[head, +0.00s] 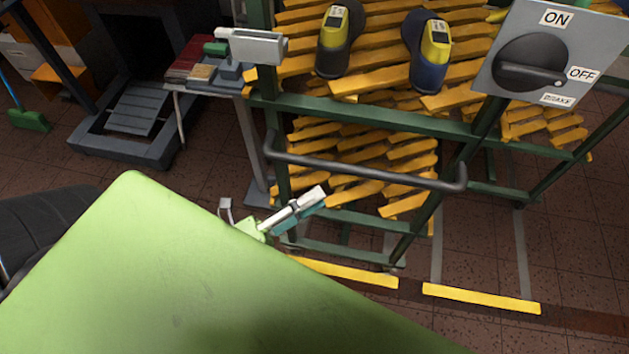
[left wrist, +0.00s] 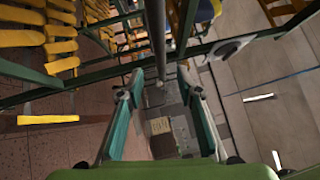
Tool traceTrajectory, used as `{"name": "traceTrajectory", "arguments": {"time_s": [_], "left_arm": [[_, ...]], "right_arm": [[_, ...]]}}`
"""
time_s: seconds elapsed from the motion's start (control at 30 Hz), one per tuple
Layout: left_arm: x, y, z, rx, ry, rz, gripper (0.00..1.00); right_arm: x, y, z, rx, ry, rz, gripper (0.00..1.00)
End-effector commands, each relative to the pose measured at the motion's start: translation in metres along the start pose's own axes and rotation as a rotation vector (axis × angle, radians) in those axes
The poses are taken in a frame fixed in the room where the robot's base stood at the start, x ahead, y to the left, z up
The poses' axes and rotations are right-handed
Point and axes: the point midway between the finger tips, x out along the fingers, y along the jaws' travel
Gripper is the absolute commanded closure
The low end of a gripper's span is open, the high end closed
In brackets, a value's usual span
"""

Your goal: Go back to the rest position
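My left gripper (head: 312,199) shows in the head view in front of the rack's lower part, past the end of my large green arm link. In the left wrist view the two teal fingers of the left gripper (left wrist: 158,88) stand well apart, with nothing between them. The rack's grey handle bar shows beyond the fingertips in that view; I cannot tell the exact gap. My right gripper is in neither view.
A green-framed rack with yellow slats and a grey handle bar (head: 360,172) stands ahead. A grey ON/OFF switch panel (head: 550,50) is at the upper right. A small cluttered table (head: 215,82) stands left.

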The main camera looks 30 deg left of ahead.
Motion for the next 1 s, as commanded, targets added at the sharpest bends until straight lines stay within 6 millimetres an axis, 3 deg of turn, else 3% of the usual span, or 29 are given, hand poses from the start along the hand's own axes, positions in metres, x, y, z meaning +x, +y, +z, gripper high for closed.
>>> {"name": "traceTrajectory", "arguments": {"time_s": [0.33, 0.47, 0.57, 0.73, 0.87, 1.0], "left_arm": [[0.000, 0.004, 0.001, -0.009, -0.005, 0.007, 0.67], [-0.004, 0.040, 0.009, -0.105, -0.057, 0.078, 0.67], [-0.015, 0.099, 0.018, -0.267, -0.146, 0.191, 0.67], [-0.058, 0.222, 0.016, -0.613, -0.363, 0.428, 0.67], [-0.105, 0.307, -0.004, -0.865, -0.554, 0.607, 0.67], [-0.170, 0.383, -0.043, -1.112, -0.792, 0.799, 0.67]], "right_arm": [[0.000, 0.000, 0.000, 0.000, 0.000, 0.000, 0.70], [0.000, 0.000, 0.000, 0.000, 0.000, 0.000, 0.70], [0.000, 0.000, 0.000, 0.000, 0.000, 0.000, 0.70], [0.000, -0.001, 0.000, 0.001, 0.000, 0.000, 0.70], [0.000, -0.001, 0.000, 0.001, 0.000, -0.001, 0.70], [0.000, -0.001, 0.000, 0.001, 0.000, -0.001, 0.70]]}}
